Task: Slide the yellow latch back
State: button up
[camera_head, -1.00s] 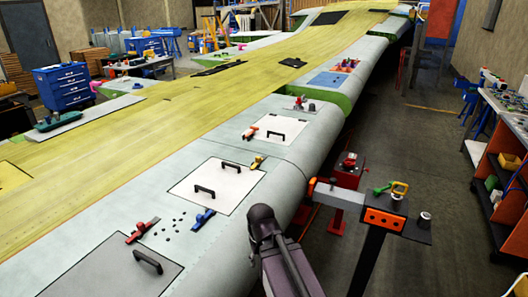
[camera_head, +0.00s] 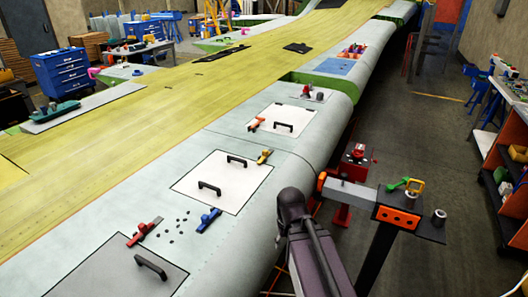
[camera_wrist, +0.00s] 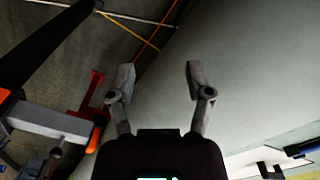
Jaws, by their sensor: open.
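The yellow latch (camera_head: 265,156) is small and sits on the wing's pale surface at the upper right corner of a white panel (camera_head: 222,183) with two black handles. My gripper (camera_wrist: 158,80) shows in the wrist view with its two fingers spread and nothing between them. Its fingers face the wing's pale curved edge and the floor. In the head view my dark arm (camera_head: 305,235) stands beside the wing's right edge, to the right of and nearer than the latch; the fingers do not show there. I cannot make out the yellow latch in the wrist view.
A blue latch (camera_head: 208,220) and a red latch (camera_head: 144,231) lie nearer on the wing, with small dark fasteners (camera_head: 174,228) between them. An orange latch (camera_head: 255,124) sits farther back. A black stand (camera_head: 385,240) with a grey bar is right of my arm.

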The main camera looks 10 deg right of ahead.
aim_at(265, 150)
jog(key=w+r+m+p, duration=0.2)
jog(key=w+r+p, duration=0.4)
jog(key=w, duration=0.9)
jog(key=w+r+m+p, duration=0.2)
jog(key=w+r+p, duration=0.4)
jog(key=w, duration=0.9)
jog(key=w+r+m+p, duration=0.3)
jog(key=w+r+p, duration=0.4)
jog(key=w, duration=0.8)
jog(key=shift+w+d, duration=0.2)
jog(key=shift+d, duration=0.15)
jog(key=shift+f, duration=0.1)
notch_tip(265, 150, down, 14)
jog(key=b, duration=1.4)
jog(key=shift+r, duration=0.2)
grip_shut()
